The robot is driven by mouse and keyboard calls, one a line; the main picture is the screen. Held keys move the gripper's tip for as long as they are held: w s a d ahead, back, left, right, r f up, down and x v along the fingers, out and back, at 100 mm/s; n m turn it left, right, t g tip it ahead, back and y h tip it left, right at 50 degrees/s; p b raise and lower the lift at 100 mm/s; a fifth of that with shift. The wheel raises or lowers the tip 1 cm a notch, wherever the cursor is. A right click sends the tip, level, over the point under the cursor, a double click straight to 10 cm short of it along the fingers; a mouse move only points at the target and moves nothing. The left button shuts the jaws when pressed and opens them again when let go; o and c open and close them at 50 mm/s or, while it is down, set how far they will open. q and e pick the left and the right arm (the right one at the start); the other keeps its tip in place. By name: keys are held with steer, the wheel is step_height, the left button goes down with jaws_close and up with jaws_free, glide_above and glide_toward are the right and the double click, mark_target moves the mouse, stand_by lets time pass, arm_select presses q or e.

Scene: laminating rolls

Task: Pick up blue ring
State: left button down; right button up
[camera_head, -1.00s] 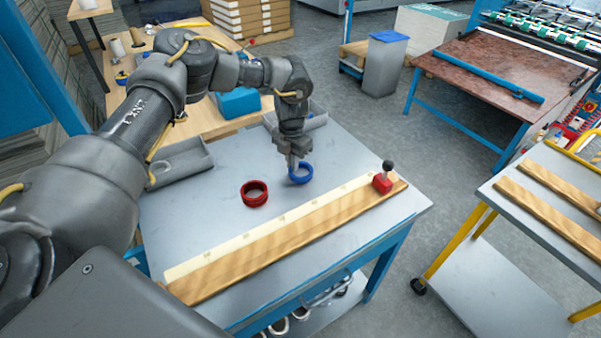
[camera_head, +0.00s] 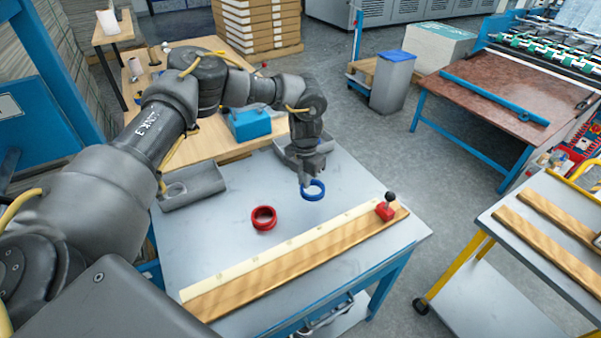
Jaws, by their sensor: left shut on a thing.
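The blue ring (camera_head: 314,195) is held at the tip of my left gripper (camera_head: 304,186), toward the right part of the grey worktable (camera_head: 215,230). My left gripper is shut on the ring's upper left edge, and the ring is tilted with its opening facing the camera. It appears to hang a little above the table. A red ring (camera_head: 264,218) lies on the table to the left of the blue ring. My right gripper does not show.
Two grey trays sit at the back, one at left (camera_head: 194,185). A yellow-framed cart (camera_head: 520,262) stands at right.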

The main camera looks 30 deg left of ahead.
arm_select(q)
steer(key=s+d+r+p, duration=0.6)
steer(key=d+p, duration=0.2)
steer(key=d, duration=0.1)
steer(key=shift+s+d+r, duration=0.2)
steer(key=shift+s+r, duration=0.1)
steer(key=shift+r, duration=0.1)
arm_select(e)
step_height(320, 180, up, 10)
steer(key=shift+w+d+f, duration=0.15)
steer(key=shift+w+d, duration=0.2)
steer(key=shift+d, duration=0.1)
